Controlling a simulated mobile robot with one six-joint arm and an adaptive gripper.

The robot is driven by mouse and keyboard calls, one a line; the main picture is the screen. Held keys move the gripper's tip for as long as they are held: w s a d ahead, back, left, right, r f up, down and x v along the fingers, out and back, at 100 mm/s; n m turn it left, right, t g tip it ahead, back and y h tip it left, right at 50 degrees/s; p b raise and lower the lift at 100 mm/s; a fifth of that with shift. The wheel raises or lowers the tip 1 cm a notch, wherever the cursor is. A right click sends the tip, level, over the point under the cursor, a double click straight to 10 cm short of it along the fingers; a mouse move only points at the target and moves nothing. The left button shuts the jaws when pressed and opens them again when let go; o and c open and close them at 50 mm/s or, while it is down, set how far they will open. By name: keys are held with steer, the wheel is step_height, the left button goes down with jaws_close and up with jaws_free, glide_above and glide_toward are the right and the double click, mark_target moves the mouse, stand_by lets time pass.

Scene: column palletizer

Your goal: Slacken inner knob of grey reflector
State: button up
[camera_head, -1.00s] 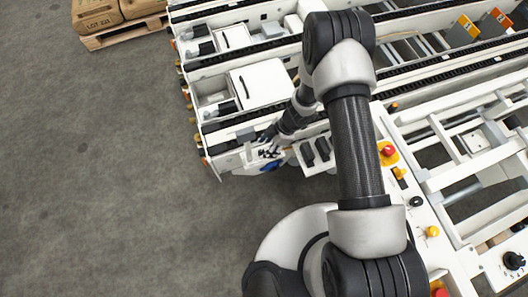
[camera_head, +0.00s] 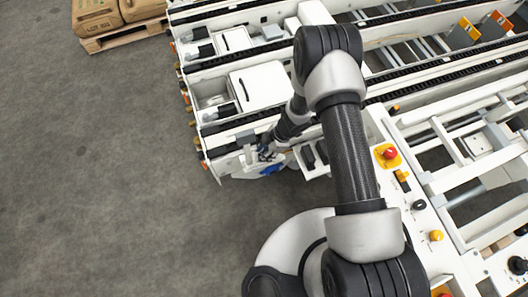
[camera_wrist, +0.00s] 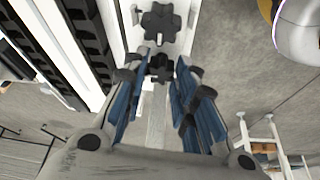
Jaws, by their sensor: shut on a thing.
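Two black star-shaped knobs show in the wrist view, one behind the other on a pale rail. The far knob (camera_wrist: 160,22) is clear of my fingers. The near knob (camera_wrist: 160,68) sits between the tips of my gripper (camera_wrist: 160,78), which is shut on it with blue-padded fingers either side. A grey bar (camera_wrist: 155,118) runs below the near knob, between the fingers; I cannot tell if it is the reflector's mount. In the head view my gripper (camera_head: 267,153) is small at the machine's near left corner, and the knobs are too small to make out.
The white conveyor frame (camera_head: 225,165) holds a white box (camera_head: 262,85) behind my gripper. A control panel with a red button (camera_head: 390,153) lies right of my arm. A pallet (camera_head: 125,33) with sacks stands at the top left. The grey floor at left is clear.

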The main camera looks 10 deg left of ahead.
steer(key=c, duration=0.4)
steer(key=shift+c, duration=0.2)
steer(key=shift+r+p, duration=0.1)
steer(key=shift+p, duration=0.25)
steer(key=shift+n+g+p, duration=0.3)
steer(key=shift+n+p, duration=0.5)
steer(key=shift+n, duration=0.3)
steer(key=n, duration=0.2)
steer(key=n+g+h, duration=0.1)
steer(key=n, duration=0.1)
steer(key=shift+w+a, duration=0.15)
steer(key=shift+w, duration=0.05)
steer(key=shift+a+n+g+h+b, duration=0.1)
steer(key=shift+n+g+h+b, duration=0.3)
steer(key=shift+n+h+b, duration=0.7)
steer(key=shift+n+y, duration=0.4)
steer(key=shift+n, duration=0.1)
steer(key=o, duration=1.1)
steer(key=shift+c, duration=0.2)
